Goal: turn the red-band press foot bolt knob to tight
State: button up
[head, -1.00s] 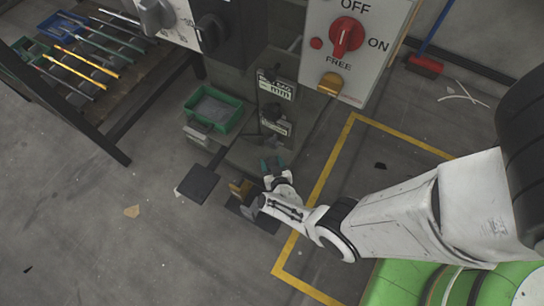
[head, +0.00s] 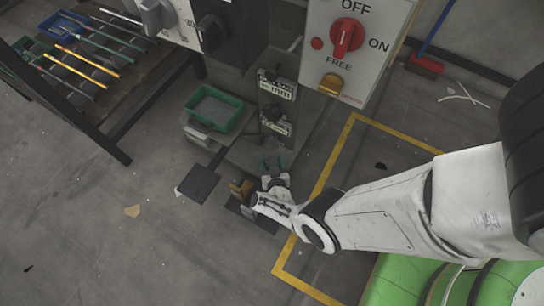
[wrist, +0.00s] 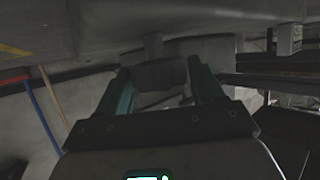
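In the wrist view a dark grey rounded knob (wrist: 161,74) on a short stem sits between my gripper's two teal fingers (wrist: 161,82). It looks like the foot bolt knob. The fingers are apart, one on each side of it, with a narrow gap seeming to show at each side. In the head view my gripper (head: 273,164) is low at the foot of the grey press (head: 245,153). The knob cannot be made out there. I see no red band in either view, and the knob's tightness cannot be read.
A green bin (head: 214,108) stands left of the press column. A dark floor plate (head: 198,183) and a yellowish pedal block (head: 241,188) lie near my gripper. A control panel with a red switch (head: 346,37) hangs above right. A yellow floor line (head: 318,190) runs right of my gripper.

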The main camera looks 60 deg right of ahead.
aim_at(273, 164)
jog(key=shift+o, duration=0.8)
jog(key=shift+r, duration=0.1)
jog(key=shift+r+p, duration=0.5)
jog(key=shift+p, duration=0.05)
notch_tip(273, 164, up, 3)
jog(key=p, duration=0.3)
jog(key=shift+s, duration=0.15)
jog(key=s+a+r+p, duration=0.3)
jog(key=s+r+p, duration=0.6)
jog(key=s+p, duration=0.3)
jog(key=shift+s+a, duration=0.4)
jog(key=shift+s, duration=0.2)
